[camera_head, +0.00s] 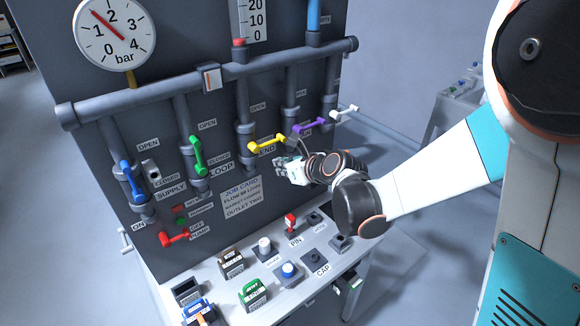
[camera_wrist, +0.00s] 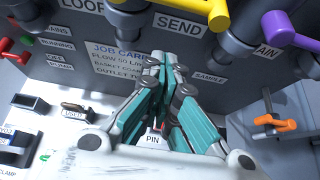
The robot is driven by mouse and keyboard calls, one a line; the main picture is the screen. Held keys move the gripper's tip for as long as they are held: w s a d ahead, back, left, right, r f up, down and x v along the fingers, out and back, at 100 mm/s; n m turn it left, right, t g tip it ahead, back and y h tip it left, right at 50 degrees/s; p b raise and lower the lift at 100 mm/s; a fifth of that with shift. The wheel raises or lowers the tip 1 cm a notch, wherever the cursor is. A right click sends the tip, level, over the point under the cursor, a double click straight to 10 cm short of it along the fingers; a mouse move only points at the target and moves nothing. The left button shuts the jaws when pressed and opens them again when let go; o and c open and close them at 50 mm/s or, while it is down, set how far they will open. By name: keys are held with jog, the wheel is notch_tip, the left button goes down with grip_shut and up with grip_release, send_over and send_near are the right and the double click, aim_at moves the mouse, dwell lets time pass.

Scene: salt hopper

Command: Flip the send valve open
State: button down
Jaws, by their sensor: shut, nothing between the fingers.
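The send valve has a yellow handle (camera_head: 266,144) on a grey vertical pipe of the panel. The handle lies sideways across its pipe, above a label (camera_wrist: 180,24) that reads SEND in the wrist view. In the wrist view the yellow handle (camera_wrist: 217,14) is at the top edge, only partly in frame. My gripper (camera_head: 280,168) is just below and right of the yellow handle in the head view, apart from it. In the wrist view its teal fingers (camera_wrist: 163,62) meet at the tips, with nothing between them, below the SEND label.
Blue (camera_head: 133,181), green (camera_head: 198,156), purple (camera_head: 309,125) and white (camera_head: 345,111) handles sit on neighbouring pipes. A red pump handle (camera_head: 175,238) is low on the panel. A shelf (camera_head: 215,291) with several small parts juts out below. A job card (camera_head: 241,197) hangs on the panel.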

jog(key=r, duration=0.1)
jog(key=w+r, duration=0.1)
jog(key=r, duration=0.1)
jog(key=shift+w+a+r+p, duration=0.15)
jog(key=shift+a+r+p, duration=0.15)
jog(key=shift+a, duration=0.1)
